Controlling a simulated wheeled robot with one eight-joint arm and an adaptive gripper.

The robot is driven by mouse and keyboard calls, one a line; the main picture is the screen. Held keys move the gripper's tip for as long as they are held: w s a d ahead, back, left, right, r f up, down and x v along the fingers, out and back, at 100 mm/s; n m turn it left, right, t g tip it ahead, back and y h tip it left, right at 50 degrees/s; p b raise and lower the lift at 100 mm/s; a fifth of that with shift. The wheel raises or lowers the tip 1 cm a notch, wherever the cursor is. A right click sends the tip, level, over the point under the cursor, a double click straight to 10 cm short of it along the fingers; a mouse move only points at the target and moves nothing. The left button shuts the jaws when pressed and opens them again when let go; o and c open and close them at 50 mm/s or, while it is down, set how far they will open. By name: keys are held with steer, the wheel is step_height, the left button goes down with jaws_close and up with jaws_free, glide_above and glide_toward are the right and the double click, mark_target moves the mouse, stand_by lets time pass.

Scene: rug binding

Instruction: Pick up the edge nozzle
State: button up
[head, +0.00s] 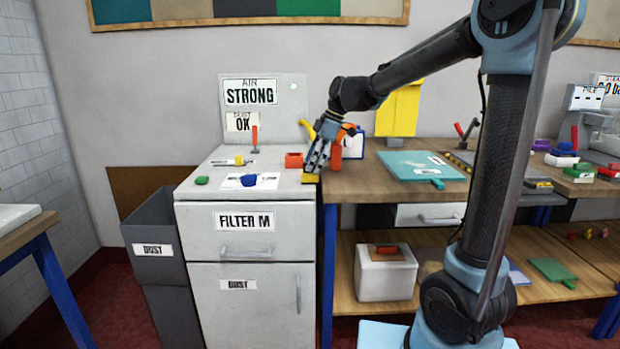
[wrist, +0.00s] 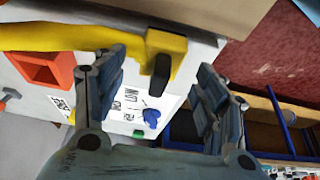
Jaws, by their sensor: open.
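A yellow piece (wrist: 166,42) with a dark slot-like part (wrist: 160,72) shows between my fingertips in the wrist view; it looks like the edge nozzle, though no label confirms it. A yellow hose-like length runs left from it. In the head view its yellow end (head: 311,178) sits at the right front edge of the grey cabinet top, just under my gripper (head: 314,168). My gripper (wrist: 160,68) is open, with one finger on each side of the yellow piece. I cannot tell whether either finger touches it.
A hollow orange block (head: 293,160) stands close to the left of my gripper on the cabinet top (head: 215,180). A blue knob (head: 249,180) and a green knob (head: 202,180) lie further left. A wooden bench (head: 360,185) adjoins on the right, with a teal board (head: 415,165).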

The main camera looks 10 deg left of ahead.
steer(key=shift+x, duration=1.85)
steer(key=shift+c, duration=0.6)
steer(key=c, duration=1.3)
step_height(320, 180, up, 10)
steer(key=shift+r, duration=0.1)
